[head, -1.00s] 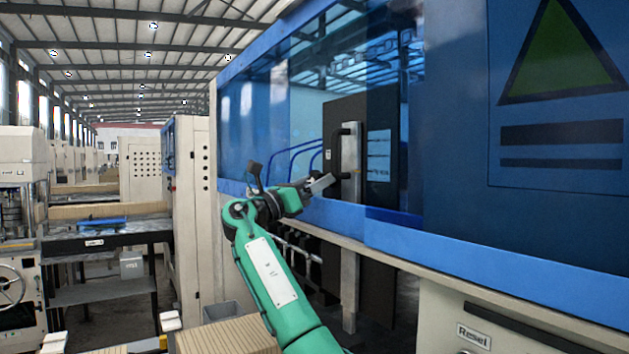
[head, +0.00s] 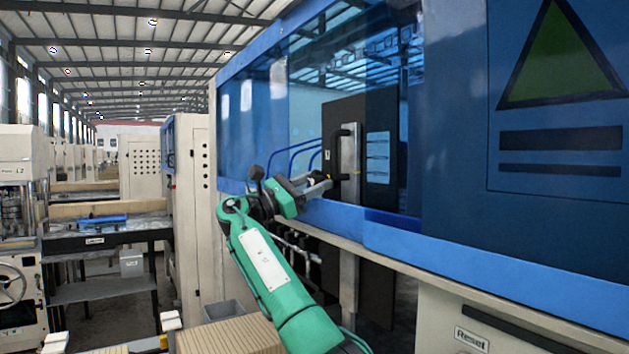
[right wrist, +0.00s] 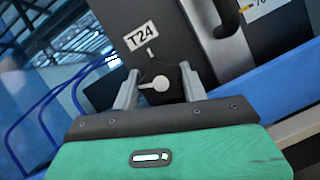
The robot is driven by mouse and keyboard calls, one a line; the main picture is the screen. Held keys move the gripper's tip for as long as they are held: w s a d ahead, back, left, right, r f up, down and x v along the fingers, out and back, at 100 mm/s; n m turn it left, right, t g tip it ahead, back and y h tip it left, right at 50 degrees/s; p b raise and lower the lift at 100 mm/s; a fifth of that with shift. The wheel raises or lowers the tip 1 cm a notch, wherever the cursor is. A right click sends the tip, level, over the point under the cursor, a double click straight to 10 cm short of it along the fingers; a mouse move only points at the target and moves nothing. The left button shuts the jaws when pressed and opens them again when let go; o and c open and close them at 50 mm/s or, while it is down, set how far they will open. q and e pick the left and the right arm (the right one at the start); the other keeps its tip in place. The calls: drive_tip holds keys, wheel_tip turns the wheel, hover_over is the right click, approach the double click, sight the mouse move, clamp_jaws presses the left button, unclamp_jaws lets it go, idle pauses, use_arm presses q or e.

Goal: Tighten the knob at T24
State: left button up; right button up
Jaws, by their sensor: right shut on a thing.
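In the right wrist view, a dark knob (right wrist: 173,79) with a pale pointer sits on a black panel below the white T24 label (right wrist: 140,36). A short white tick is between the label and the knob. The pointer aims left in that picture, away from the tick. My right gripper (right wrist: 158,86) is shut on the knob, one grey finger on each side. In the head view my right gripper (head: 326,182) reaches the dark panel behind the blue frame; the knob is too small to make out there. My left gripper is not in view.
A black handle (head: 343,150) stands on a metal strip just by my right gripper. The blue machine frame (head: 345,214) runs below it. Blue hoses (right wrist: 40,115) curve at the left in the right wrist view. A wooden-topped surface (head: 230,336) is at the bottom.

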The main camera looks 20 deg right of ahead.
drive_tip(key=shift+m+g, duration=0.4)
drive_tip(key=shift+m, duration=0.3)
drive_tip(key=o, duration=1)
drive_tip(key=shift+a, duration=0.15)
